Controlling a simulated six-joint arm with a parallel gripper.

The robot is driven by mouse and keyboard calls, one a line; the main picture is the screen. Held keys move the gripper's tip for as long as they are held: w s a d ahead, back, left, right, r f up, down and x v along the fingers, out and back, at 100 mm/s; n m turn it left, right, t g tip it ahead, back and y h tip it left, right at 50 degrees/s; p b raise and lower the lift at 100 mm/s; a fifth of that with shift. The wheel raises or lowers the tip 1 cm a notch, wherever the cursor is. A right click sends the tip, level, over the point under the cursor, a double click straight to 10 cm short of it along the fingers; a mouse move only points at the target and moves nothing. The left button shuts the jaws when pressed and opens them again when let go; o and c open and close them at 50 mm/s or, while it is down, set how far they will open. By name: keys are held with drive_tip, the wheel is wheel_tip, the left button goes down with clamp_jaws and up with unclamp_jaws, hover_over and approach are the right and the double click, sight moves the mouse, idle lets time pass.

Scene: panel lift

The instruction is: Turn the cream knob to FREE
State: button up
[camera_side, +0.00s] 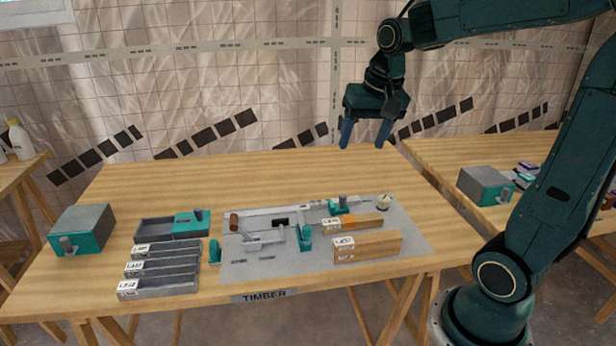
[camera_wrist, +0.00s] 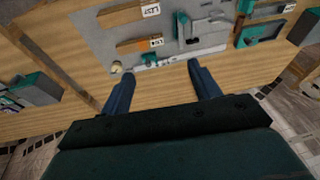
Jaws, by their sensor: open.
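The cream knob (camera_side: 383,201) sits at the right back corner of the grey panel (camera_side: 405,236) on the table. In the wrist view the cream knob (camera_wrist: 116,67) shows just beyond the left fingertip. Its pointer and any FREE marking are too small to read. My gripper (camera_side: 366,146) is open and empty, high above the back of the table, behind the panel and apart from the knob. Its two blue fingers also show in the wrist view (camera_wrist: 148,68), pointing toward the panel.
Two wooden blocks, a longer one (camera_side: 367,246) and an orange-topped one (camera_side: 352,222), lie on the panel near the knob. A lever mechanism (camera_side: 264,238) and teal clamps (camera_side: 305,238) stand further left. Grey trays (camera_side: 160,286) and a teal-grey box (camera_side: 83,231) are at the left.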

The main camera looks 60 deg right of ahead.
drive_tip(key=w+d+f+m+g, duration=0.1)
drive_tip(key=w+d+f+m, duration=0.15)
drive_tip(key=d, duration=0.35)
drive_tip(key=w+d+f+m+g, duration=0.1)
drive_tip(key=w+d+f+m, duration=0.15)
drive_tip(key=d, duration=0.45)
drive_tip(key=m+g+y, duration=0.1)
drive_tip(key=m, duration=0.6)
hover_over(384, 198)
wheel_tip(384, 198, down, 12)
drive_tip(key=shift+a, duration=0.15)
drive_tip(key=shift+f, duration=0.1)
wheel_tip(384, 198, down, 13)
drive_tip(key=shift+f, duration=0.2)
drive_tip(key=c, duration=1)
